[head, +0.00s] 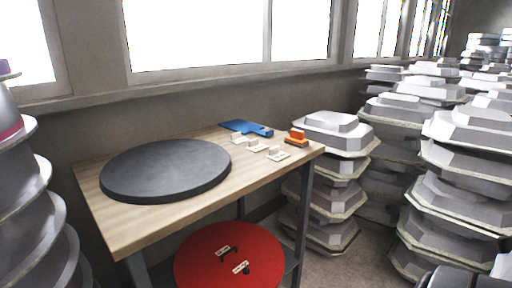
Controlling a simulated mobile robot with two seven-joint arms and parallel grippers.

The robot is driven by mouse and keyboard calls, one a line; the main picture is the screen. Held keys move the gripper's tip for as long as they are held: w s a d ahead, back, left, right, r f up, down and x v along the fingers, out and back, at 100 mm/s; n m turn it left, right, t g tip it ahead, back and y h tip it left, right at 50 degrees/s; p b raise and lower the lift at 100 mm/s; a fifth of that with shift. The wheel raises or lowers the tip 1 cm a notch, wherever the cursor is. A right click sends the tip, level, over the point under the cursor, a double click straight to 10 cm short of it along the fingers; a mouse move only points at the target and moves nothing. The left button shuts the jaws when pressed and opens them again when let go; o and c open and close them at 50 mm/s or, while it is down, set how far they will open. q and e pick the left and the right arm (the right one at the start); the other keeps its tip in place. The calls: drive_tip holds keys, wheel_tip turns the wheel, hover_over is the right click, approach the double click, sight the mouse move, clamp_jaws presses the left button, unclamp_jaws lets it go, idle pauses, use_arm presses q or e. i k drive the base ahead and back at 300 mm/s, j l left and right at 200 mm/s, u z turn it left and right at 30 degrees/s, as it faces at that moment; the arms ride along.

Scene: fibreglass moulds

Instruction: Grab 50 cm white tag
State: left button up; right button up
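Several small white tags lie in a row on the wooden table (120,228), to the right of the dark round disc. One white tag (238,138) is at the back, another white tag (256,147) is in the middle, and a white tag (277,155) is nearest the right front edge. Any marking on them is too small to read, so I cannot tell which is the 50 cm one. Neither of my grippers shows in the head view.
A dark round disc (165,170) covers the table's left half. A blue tool (246,128) and an orange-and-black object (296,138) lie behind the tags. A red disc (210,262) with handles sits below. Stacked moulds (335,135) crowd the right; more stacks stand left.

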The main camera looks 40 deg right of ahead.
sight(254, 146)
drive_tip(key=z, duration=1.45)
drive_tip(key=i+l+u, duration=0.2)
drive_tip(key=i+l, duration=0.75)
drive_tip(key=i, duration=0.1)
